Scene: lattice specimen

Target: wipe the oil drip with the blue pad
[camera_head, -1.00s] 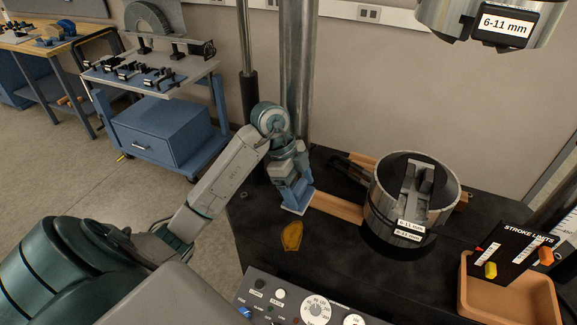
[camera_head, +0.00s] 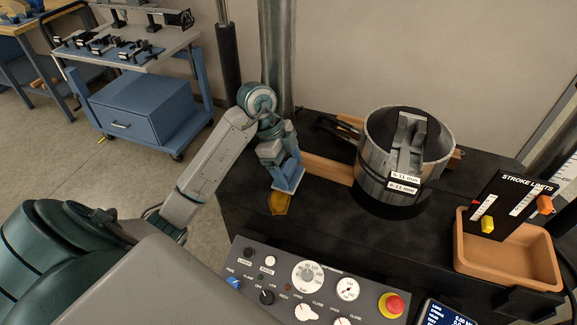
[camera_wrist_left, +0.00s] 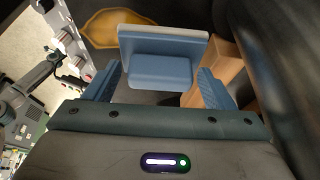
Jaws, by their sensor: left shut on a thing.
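The oil drip is an amber-brown patch (camera_head: 279,204) on the black machine table, left of the steel cylinder. It also shows in the left wrist view (camera_wrist_left: 112,30), above and left of the pad. My left gripper (camera_head: 281,160) is shut on the blue pad (camera_head: 290,181), which has a blue grip and a pale flat underside. In the left wrist view the pad (camera_wrist_left: 160,68) sits between the fingers. The pad's lower edge overlaps the far side of the drip in the head view; I cannot tell whether it touches. My right gripper is not in view.
The steel cylinder (camera_head: 378,176) with a wooden bar (camera_head: 328,169) stands right of the pad. A control panel (camera_head: 325,283) with an emergency stop (camera_head: 391,305) lies in front. An orange tray (camera_head: 509,264) is at the right. A grey column (camera_head: 278,60) rises behind the arm.

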